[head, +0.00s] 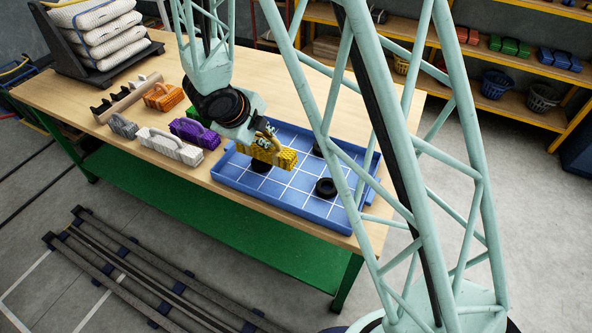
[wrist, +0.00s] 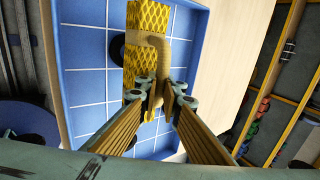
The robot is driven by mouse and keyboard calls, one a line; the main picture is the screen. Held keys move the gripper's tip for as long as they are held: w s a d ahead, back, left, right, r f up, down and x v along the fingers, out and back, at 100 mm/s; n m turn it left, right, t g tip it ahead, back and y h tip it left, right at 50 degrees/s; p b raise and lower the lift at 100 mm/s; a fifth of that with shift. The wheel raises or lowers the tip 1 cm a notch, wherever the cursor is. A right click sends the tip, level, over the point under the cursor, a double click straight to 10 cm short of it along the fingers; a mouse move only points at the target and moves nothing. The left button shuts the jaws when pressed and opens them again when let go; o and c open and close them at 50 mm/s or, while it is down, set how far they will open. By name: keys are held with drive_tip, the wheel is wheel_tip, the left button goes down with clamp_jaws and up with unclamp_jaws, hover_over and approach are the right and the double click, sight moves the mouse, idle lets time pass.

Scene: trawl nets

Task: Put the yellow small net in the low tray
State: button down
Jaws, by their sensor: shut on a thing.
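The yellow small net (head: 272,153) is a bundled block with a tan band and handle. It also shows in the wrist view (wrist: 148,20). My gripper (head: 266,133) is shut on its handle, and in the wrist view the fingertips (wrist: 160,92) meet at the handle. The net is over the left part of the low tray (head: 297,205), a blue tray with a white grid on its floor. It looks held above the tray floor, though the exact gap is hard to tell. Its underside is hidden.
Black rings (head: 325,187) lie in the tray, one of them partly under the net. A purple net (head: 195,133), a white net (head: 170,147), an orange net (head: 163,96) and a grey net (head: 122,125) stand left of the tray. Tray floor right of the net is partly clear.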

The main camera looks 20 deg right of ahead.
drive_tip(key=shift+w, duration=0.1)
idle(0.4)
drive_tip(key=w+d+f+b, duration=0.1)
drive_tip(key=w+d, duration=0.8)
drive_tip(key=w, duration=0.4)
drive_tip(key=shift+f, duration=0.25)
drive_tip(key=shift+d, duration=0.1)
drive_tip(key=shift+f+b, duration=0.95)
drive_tip(key=shift+f, duration=0.8)
drive_tip(key=shift+s+f, duration=0.1)
drive_tip(key=shift+f, duration=0.05)
drive_tip(key=c, duration=2.8)
unclamp_jaws()
